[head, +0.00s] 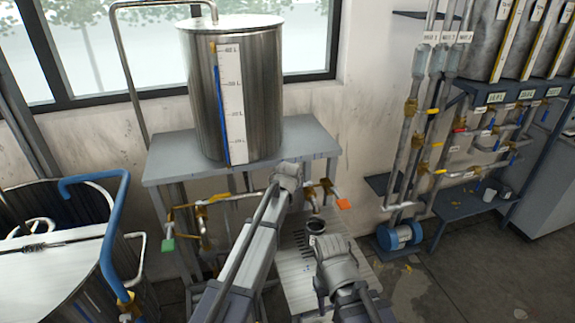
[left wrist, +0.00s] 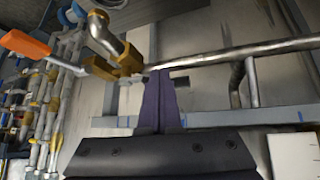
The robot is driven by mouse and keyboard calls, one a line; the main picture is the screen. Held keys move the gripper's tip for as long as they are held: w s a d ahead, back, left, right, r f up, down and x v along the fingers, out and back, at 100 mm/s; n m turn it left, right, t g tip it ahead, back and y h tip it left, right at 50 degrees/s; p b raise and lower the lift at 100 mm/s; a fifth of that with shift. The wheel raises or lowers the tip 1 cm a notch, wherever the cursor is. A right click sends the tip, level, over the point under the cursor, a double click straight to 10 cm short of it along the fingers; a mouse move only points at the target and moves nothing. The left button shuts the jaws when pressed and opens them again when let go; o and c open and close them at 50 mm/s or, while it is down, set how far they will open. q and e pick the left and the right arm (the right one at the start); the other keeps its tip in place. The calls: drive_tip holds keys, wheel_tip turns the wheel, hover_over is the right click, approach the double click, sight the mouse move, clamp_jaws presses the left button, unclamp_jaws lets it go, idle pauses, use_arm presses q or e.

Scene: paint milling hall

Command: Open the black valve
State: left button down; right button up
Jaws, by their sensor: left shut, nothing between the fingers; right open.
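I cannot make out a black valve handle in either view. A brass-fitted pipe (head: 236,197) runs below the steel tank (head: 262,95), with a green-handled valve (head: 168,243) at its left end and an orange-handled valve (head: 343,204) at its right. My left arm hides the pipe's middle. My left gripper (left wrist: 160,100) is shut and empty, its fingertips close to the pipe; contact is unclear. The orange handle (left wrist: 25,44) is left of the fingertips in the left wrist view. My right gripper (head: 336,264) is open, lower and nearer than the pipe.
The tank stands on a grey table (head: 166,163). An open vat with a blue pipe (head: 117,235) stands at left. A rack of pipes and coloured valves (head: 430,140) is at right, with a blue drum (head: 400,236) below.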

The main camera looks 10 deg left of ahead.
use_arm(q)
drive_tip(key=w+a+r+n+y+p, duration=0.1)
drive_tip(key=w+r+n+y+p, duration=0.2)
drive_tip(key=r+p, duration=0.2)
wheel_tip(320, 180, up, 3)
drive_tip(key=shift+r+p, duration=0.15)
drive_tip(key=shift+p, duration=0.2)
use_arm(e)
wheel_tip(320, 180, up, 7)
drive_tip(key=shift+r, duration=0.2)
use_arm(q)
drive_tip(key=shift+w+a, duration=0.1)
use_arm(e)
drive_tip(key=shift+f, duration=0.1)
use_arm(q)
drive_tip(key=b+x, duration=0.8)
drive_tip(key=x, duration=0.3)
drive_tip(key=s, duration=0.1)
drive_tip(key=s+d, duration=0.1)
drive_tip(key=s, duration=0.2)
drive_tip(key=shift+s+d+r, duration=0.1)
drive_tip(key=shift+s+d, duration=0.1)
drive_tip(key=shift+d, duration=0.2)
use_arm(e)
wheel_tip(320, 180, down, 8)
use_arm(q)
drive_tip(key=shift+w, duration=0.1)
